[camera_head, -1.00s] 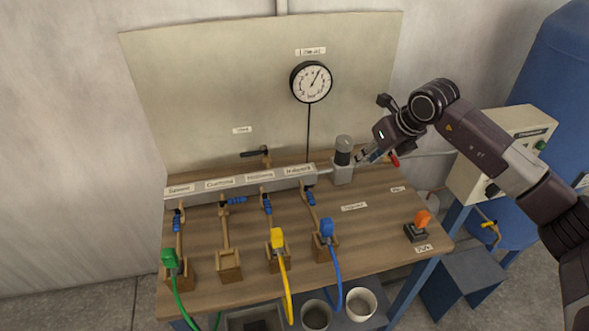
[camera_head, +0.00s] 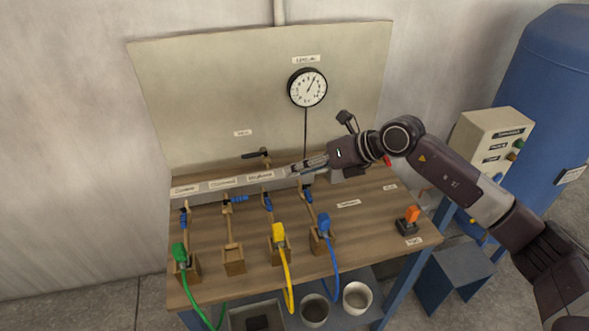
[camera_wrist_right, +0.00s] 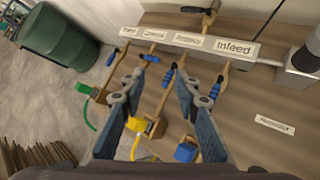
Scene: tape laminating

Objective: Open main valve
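A black lever handle (camera_head: 253,155) on a brass fitting sits at the back of the bench, left of my right gripper; the small wall label (camera_head: 243,133) above it is too blurred to read. A red handle (camera_head: 387,160) shows partly behind my right wrist, at the right. I cannot tell by label which is the main valve. My right gripper (camera_head: 304,167) is over the right end of the grey manifold, pointing left, apart from the black lever. In the right wrist view its fingers (camera_wrist_right: 160,86) are apart with nothing gripped. My left gripper is not in view.
The grey manifold (camera_head: 215,185) has several small blue-handled valves (camera_head: 268,205). Green (camera_head: 180,253), yellow (camera_head: 278,232) and blue (camera_head: 323,222) hose connectors stand at the front. A gauge (camera_head: 307,87) hangs above; an orange switch (camera_head: 412,214) sits at front right.

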